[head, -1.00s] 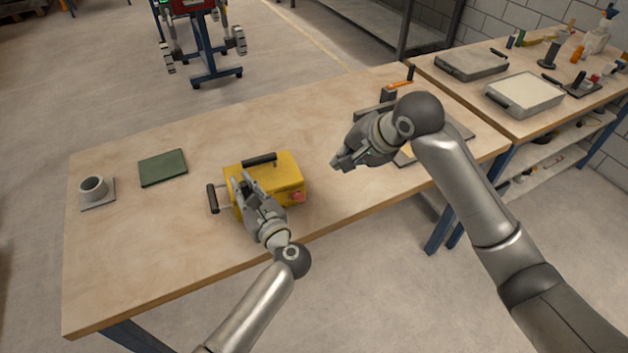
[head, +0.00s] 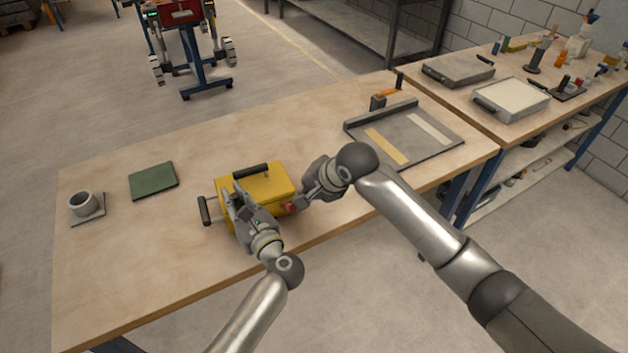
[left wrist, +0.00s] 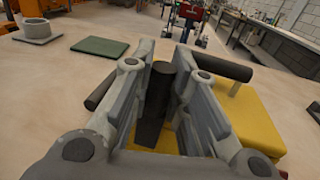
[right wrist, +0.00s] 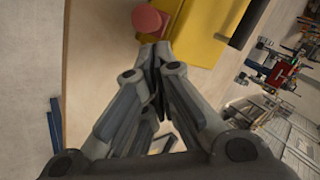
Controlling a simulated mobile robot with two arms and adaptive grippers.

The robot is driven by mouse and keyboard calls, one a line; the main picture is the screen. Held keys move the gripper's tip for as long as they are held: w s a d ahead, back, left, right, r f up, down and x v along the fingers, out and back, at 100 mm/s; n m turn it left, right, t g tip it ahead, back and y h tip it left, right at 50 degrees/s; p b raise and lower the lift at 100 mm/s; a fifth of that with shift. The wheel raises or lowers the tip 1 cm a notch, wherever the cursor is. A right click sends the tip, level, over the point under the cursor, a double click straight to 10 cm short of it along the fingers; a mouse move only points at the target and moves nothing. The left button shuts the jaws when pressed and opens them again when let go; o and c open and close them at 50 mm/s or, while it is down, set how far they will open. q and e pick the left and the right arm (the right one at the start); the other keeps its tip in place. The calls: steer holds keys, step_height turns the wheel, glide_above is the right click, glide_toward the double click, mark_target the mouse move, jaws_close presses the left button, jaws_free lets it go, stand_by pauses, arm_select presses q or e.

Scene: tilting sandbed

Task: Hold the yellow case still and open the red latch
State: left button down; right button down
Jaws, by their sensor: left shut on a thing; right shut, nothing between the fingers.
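The yellow case (head: 272,182) sits near the front edge of the table. Its red latch (head: 289,208) is on the right front side; it shows as a round red end in the right wrist view (right wrist: 150,21). My left gripper (head: 236,202) is shut on a dark handle (left wrist: 155,105) at the case's near left side. My right gripper (head: 305,200) is shut and empty, with its fingertips close beside the latch. In the right wrist view its tips (right wrist: 154,50) are just below the latch; whether they touch it I cannot tell.
A green pad (head: 153,181) and a grey cup on a plate (head: 84,204) are at the left. Table is clear behind the case.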

steer(key=shift+s+a+f, duration=0.1)
steer(key=shift+s, duration=0.05)
steer(key=shift+s+f+t+y, duration=0.2)
steer(key=shift+s+f+t, duration=0.15)
steer(key=shift+s, duration=0.15)
steer(key=shift+s+f+t+y, duration=0.2)
steer(key=shift+s+f+t, duration=0.15)
steer(key=shift+s, duration=0.15)
arm_select(q)
steer(key=shift+d, duration=0.1)
arm_select(e)
steer(key=shift+a, duration=0.1)
steer(key=w+d+r, duration=0.2)
steer(key=w, duration=0.2)
steer(key=v, duration=1)
steer(key=shift+r, duration=0.3)
